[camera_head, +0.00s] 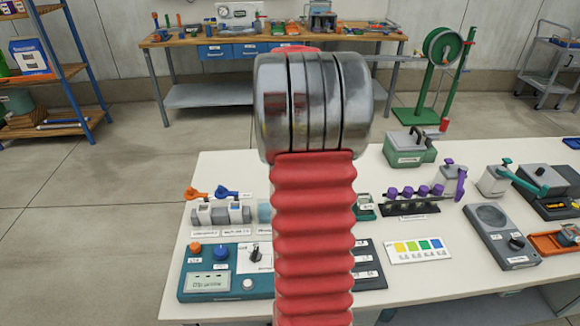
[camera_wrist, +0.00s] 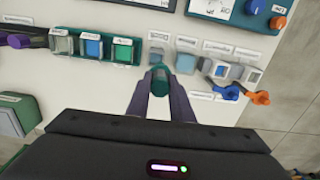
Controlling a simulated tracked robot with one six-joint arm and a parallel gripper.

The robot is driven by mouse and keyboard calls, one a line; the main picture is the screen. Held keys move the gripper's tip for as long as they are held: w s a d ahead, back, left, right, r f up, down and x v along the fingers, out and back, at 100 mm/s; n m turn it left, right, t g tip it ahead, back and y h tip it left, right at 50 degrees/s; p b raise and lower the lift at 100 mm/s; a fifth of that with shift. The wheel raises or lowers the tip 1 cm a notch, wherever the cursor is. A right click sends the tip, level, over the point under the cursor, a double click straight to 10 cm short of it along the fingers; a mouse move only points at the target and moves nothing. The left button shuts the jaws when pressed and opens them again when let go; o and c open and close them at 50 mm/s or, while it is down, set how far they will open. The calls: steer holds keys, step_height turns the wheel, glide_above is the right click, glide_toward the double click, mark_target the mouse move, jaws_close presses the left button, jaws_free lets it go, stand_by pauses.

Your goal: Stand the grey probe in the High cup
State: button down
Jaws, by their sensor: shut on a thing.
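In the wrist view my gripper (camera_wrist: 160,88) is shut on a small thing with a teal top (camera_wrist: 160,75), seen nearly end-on. Its lower part is hidden, and I cannot tell from its colour whether it is the grey probe. A teal rack of cups (camera_wrist: 109,49) lies ahead and left of the fingers, with a grey cup (camera_wrist: 62,43), a blue cup (camera_wrist: 92,47) and a green cup (camera_wrist: 124,50). Their labels are too small to read, so I cannot tell which is High. In the head view my arm hides the gripper and part of the rack (camera_head: 366,207).
A purple-knobbed manifold (camera_head: 412,206) and a colour card (camera_head: 418,250) lie to the right on the white table (camera_head: 225,165).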

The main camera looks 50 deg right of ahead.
steer(key=w+a, duration=1)
steer(key=w, duration=0.2)
steer(key=shift+w+a+f, duration=0.15)
steer(key=shift+a+f, duration=0.25)
steer(key=shift+f, duration=0.05)
steer(key=shift+f, duration=0.1)
step_height(320, 180, down, 8)
steer(key=shift+f, duration=0.25)
stand_by(0.5)
steer(key=c, duration=1.5)
jaws_free()
steer(key=shift+r, duration=0.15)
